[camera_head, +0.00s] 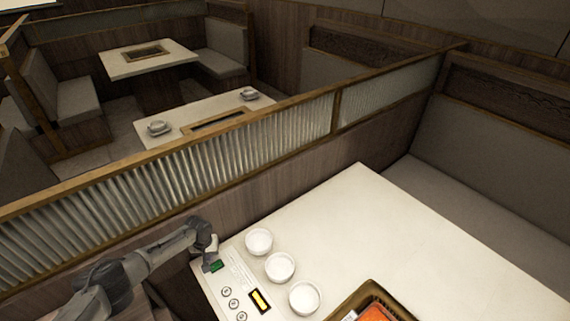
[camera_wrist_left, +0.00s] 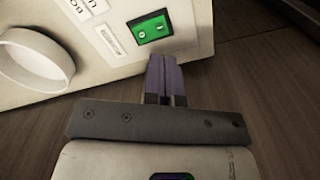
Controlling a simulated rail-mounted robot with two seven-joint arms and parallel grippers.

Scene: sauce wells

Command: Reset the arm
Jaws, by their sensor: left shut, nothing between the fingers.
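My left gripper (camera_head: 210,262) comes in from the left and hangs by the left end of a white panel (camera_head: 240,268) on the table. In the left wrist view its fingers (camera_wrist_left: 166,78) are shut together and empty. Their tips are just below a green rocker switch (camera_wrist_left: 150,27) on the panel; I cannot tell whether they touch it. The green switch also shows in the head view (camera_head: 217,266), beside the gripper. My right gripper is not in view.
Three white bowls (camera_head: 280,267) stand in a row beside the panel. The panel has round buttons (camera_head: 234,302) and a yellow display (camera_head: 260,300). A tray (camera_head: 345,303) with orange contents is at the bottom edge. A ribbed divider (camera_head: 230,150) runs behind. The table's far part is clear.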

